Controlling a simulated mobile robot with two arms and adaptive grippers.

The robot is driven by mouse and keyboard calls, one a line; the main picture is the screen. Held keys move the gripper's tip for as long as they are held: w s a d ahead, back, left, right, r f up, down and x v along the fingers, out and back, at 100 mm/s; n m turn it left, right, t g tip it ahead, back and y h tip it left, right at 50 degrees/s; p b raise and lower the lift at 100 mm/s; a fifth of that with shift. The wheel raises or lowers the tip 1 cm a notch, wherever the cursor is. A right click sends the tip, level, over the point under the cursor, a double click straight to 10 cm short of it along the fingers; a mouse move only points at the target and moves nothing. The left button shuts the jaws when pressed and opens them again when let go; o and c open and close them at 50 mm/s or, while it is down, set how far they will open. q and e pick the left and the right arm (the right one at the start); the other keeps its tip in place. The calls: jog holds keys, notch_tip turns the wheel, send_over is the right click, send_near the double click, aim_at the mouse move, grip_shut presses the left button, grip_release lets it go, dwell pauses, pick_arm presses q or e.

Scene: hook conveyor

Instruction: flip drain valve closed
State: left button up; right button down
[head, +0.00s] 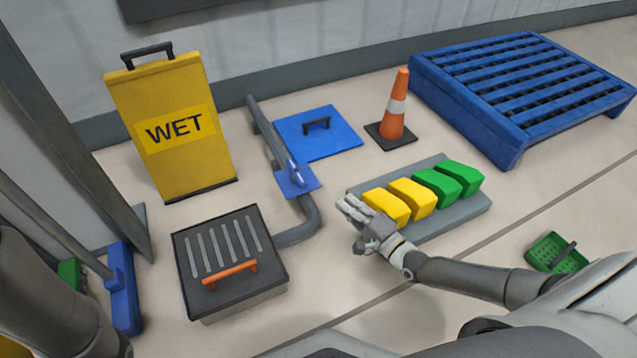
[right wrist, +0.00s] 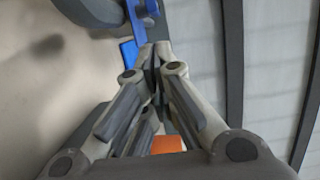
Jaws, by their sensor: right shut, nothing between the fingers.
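The drain valve (head: 296,181) looks like a blue square piece with a small upright blue handle on a grey pipe (head: 268,130). The handle's exact position is too small to tell. The pipe bends down beside a dark drain box (head: 198,292) with a slotted grate and an orange handle. My right gripper (head: 350,213) is shut and empty, to the right of and apart from the valve, in front of the yellow blocks. Its closed fingertips (right wrist: 155,50) show in the right wrist view. My left arm shows at the lower left, but its gripper is out of view.
A yellow WET sign (head: 172,130) stands behind the drain box. A blue floor plate (head: 335,143), an orange cone (head: 396,105) and a blue slatted pallet (head: 475,125) lie behind. Yellow and green blocks (head: 445,185) sit on a grey slab. A green basket (head: 553,256) is right.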

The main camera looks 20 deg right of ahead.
jog(key=b, duration=0.6)
send_near(296, 172)
jog(key=w+d, duration=0.3)
jog(key=w, duration=0.2)
jog(key=shift+w+a+f, duration=0.15)
jog(key=shift+w+a, duration=0.1)
jog(key=shift+a, duration=0.15)
